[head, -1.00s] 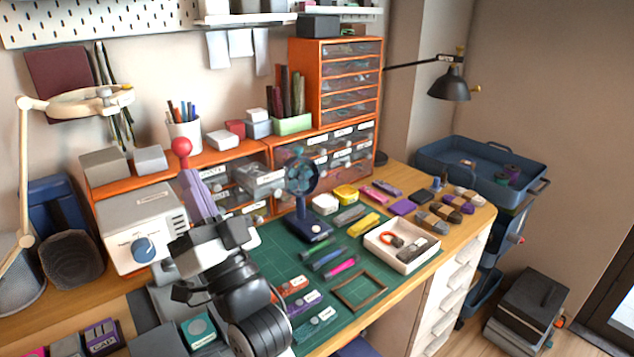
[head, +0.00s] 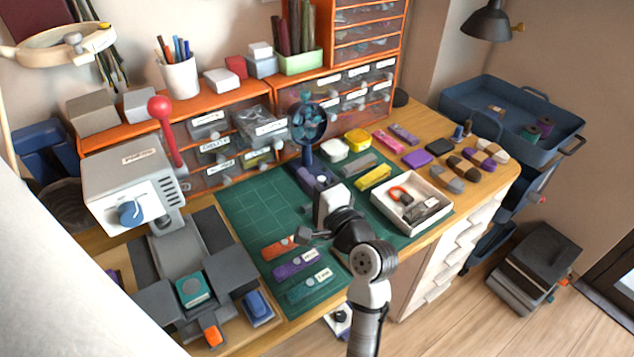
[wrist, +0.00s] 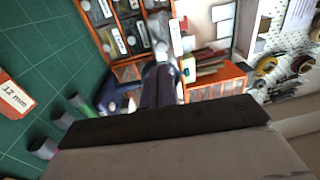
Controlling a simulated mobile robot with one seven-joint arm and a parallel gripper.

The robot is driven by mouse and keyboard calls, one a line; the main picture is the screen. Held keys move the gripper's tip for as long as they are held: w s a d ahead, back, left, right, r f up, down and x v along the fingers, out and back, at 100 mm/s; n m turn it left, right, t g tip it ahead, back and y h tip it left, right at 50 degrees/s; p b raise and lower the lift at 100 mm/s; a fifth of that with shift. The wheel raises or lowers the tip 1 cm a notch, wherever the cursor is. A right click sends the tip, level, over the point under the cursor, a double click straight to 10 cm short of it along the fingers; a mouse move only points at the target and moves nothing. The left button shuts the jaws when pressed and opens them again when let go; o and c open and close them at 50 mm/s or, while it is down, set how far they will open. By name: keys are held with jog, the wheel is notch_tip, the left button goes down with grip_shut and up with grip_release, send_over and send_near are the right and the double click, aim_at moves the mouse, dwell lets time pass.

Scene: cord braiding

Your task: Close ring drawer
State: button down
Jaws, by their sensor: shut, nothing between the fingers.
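An orange drawer unit (head: 200,172) stands at the back of the bench. One clear, labelled drawer (head: 262,130) in its upper row juts out past its neighbours, with small grey items inside. Its label is too small to read, so I cannot confirm it is the ring drawer.
A grey press (head: 130,185) with a red-knobbed lever stands at left. A white tray (head: 440,222) lies at right. The green mat (head: 255,205) is bare before the drawers.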

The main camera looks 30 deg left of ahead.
aim_at(280, 146)
jog(key=p+x, duration=0.2)
jog(key=x, duration=0.6)
jog(key=shift+w+a, duration=0.2)
jog(key=shift+a, duration=0.05)
